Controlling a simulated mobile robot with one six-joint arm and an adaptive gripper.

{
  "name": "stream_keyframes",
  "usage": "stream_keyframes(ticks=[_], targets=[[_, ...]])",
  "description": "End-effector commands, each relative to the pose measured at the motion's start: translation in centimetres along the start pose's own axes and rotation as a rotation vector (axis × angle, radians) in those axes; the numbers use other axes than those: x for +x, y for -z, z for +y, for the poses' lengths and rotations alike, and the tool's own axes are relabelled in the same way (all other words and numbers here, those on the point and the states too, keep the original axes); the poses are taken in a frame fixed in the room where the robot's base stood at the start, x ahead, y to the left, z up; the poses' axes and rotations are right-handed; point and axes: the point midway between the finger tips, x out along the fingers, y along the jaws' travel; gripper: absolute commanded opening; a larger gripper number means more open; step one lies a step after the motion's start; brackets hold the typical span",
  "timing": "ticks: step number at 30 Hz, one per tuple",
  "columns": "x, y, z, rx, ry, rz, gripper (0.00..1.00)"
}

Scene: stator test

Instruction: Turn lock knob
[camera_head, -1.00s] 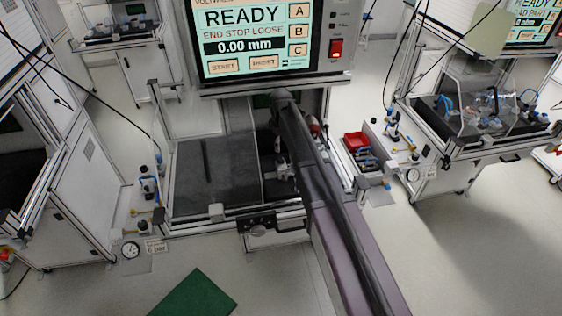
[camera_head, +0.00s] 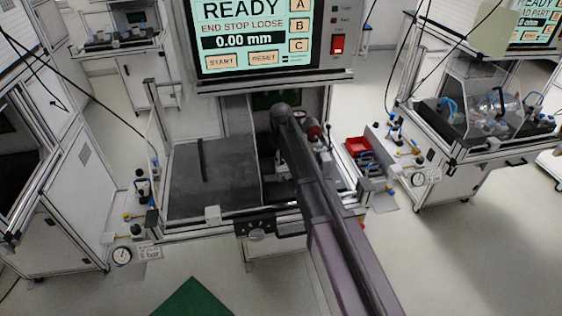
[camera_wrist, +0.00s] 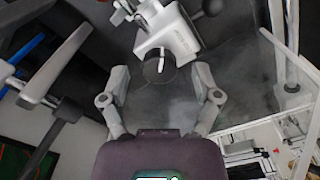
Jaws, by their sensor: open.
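In the wrist view a round black knob (camera_wrist: 158,69) with a white line across its face sits on the end of a pale grey block (camera_wrist: 170,38). I take it to be the lock knob. My gripper (camera_wrist: 162,74) is open, with one finger on either side of the knob and a gap on both sides. No finger visibly touches it. In the head view my arm covers the gripper and the knob. The screen (camera_head: 258,40) above the bench reads READY, END STOP LOOSE and 0.00 mm.
A dark plate (camera_head: 215,172) lies left of my arm inside the bench frame. A red bin (camera_head: 358,146) stands to the right. In the wrist view a light lever-like part (camera_wrist: 55,70) is at the left and frame rails (camera_wrist: 292,45) are at the right.

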Motion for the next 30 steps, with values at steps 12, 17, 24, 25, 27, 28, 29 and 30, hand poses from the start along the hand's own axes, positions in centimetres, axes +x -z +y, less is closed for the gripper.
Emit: stream_keyframes(ticks=[12,17,24,25,27,28,29,30], targets=[[0.22,-0.07,0.05,0.001,0.0,0.0,0.81],[0.22,-0.07,0.05,0.001,0.0,0.0,0.33],[0.23,-0.07,0.04,0.002,0.0,0.0,0.0],[0.23,-0.07,0.04,0.002,0.0,0.0,0.0],[0.23,-0.07,0.04,0.006,0.0,0.0,0.0],[0.23,-0.08,0.03,0.009,0.0,0.0,0.0],[0.23,-0.07,0.03,0.012,0.0,0.0,0.0],[0.23,-0.07,0.03,0.019,0.0,0.0,0.0]])
